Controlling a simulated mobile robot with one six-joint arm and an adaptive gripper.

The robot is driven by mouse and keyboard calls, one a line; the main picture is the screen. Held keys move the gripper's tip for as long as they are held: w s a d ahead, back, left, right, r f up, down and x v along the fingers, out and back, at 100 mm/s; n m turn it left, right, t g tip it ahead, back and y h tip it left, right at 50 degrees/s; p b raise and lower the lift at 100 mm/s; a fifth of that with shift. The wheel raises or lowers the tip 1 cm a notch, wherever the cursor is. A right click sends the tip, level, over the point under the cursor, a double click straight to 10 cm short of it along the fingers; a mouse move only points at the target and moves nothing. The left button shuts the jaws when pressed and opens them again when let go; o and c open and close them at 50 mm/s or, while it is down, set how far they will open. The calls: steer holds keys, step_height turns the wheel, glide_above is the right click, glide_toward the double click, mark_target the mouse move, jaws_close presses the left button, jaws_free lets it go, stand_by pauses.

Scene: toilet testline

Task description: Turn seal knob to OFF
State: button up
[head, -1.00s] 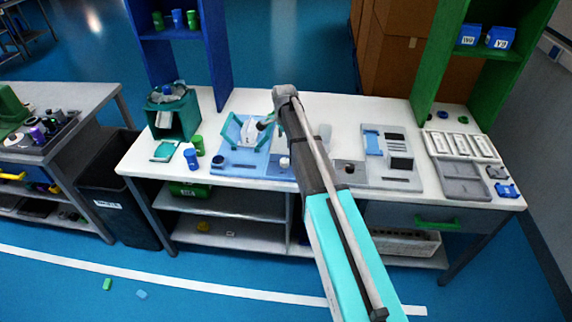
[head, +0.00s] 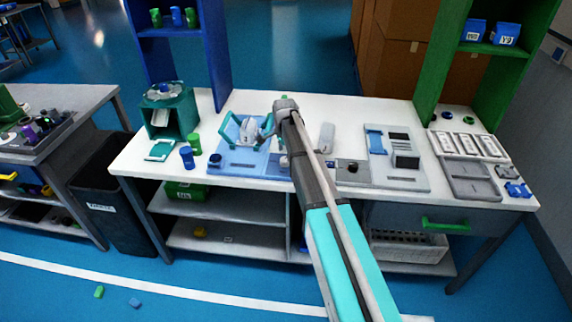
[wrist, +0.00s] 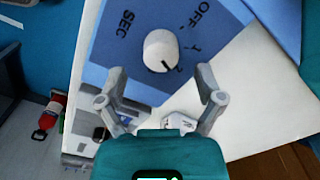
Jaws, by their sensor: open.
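The seal knob (wrist: 161,50) is a round white knob on a blue panel (wrist: 120,50) in the wrist view. The panel carries the printed marks OFF, 1, 2 and SEC. The knob's dark pointer line faces lower right, toward the 2, away from OFF. My gripper (wrist: 160,76) is open and empty. Its two grey fingers are spread to the left and right, just below the knob in the picture, and do not appear to touch it. In the head view my arm partly covers the blue station (head: 234,160), and the gripper's fingers are not clear.
A teal holder (head: 170,112) and green and blue cups (head: 187,157) stand left of the station. A grey panel (head: 350,173) with blocks and a grey tray (head: 475,186) lie to the right. Blue and green shelf uprights rise at the back.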

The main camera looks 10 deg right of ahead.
mark_target(285, 159)
steer(key=shift+f+b, duration=1.4)
steer(key=shift+f, duration=0.25)
steer(key=c, duration=1)
steer(key=shift+d, duration=0.3)
steer(key=shift+c, duration=0.7)
steer(key=shift+a, duration=0.25)
